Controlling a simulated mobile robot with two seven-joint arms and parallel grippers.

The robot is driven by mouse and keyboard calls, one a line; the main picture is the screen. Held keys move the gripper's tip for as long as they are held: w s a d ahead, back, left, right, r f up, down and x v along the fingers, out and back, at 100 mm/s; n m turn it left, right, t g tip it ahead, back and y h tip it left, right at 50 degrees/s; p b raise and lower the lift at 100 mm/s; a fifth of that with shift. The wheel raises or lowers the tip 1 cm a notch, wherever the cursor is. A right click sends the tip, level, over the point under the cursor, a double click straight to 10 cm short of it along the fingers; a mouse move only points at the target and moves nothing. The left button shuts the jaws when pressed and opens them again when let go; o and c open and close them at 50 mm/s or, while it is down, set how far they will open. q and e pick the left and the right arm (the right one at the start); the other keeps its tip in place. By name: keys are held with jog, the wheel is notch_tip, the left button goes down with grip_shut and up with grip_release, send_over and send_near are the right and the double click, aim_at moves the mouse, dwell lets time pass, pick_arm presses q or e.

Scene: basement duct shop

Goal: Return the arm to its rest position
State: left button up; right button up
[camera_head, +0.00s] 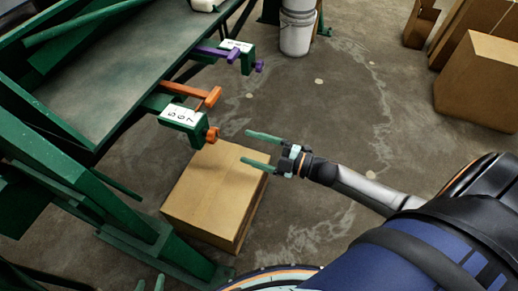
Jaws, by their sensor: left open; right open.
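My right gripper (247,147) reaches in from the right with its two pale green fingers spread apart and nothing between them. It is above the floor, near the upper right edge of a closed cardboard box (215,190).
A green-framed workbench (110,85) fills the left side. An orange-handled clamp (190,92) and a purple-handled clamp (218,52) stick out from its edge. A white bucket (297,30) stands at the back; cardboard boxes (480,80) are at right. The middle floor is clear.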

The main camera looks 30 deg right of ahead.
jog(key=shift+v, duration=1)
jog(key=s+a+f+m+g+h+p, duration=0.2)
jog(key=s+a+m+h+p, duration=0.1)
jog(key=s+m, duration=0.4)
jog(key=s+a+f+m+g+h+p, duration=0.2)
jog(key=s+a+m+g+h+p, duration=0.1)
jog(key=s+m, duration=0.5)
jog(key=a+m+h+p, duration=0.1)
jog(key=m+h, duration=0.1)
jog(key=shift+f+h, duration=0.35)
jog(key=shift+h, duration=0.05)
dwell(0.5)
jog(key=shift+d, duration=0.1)
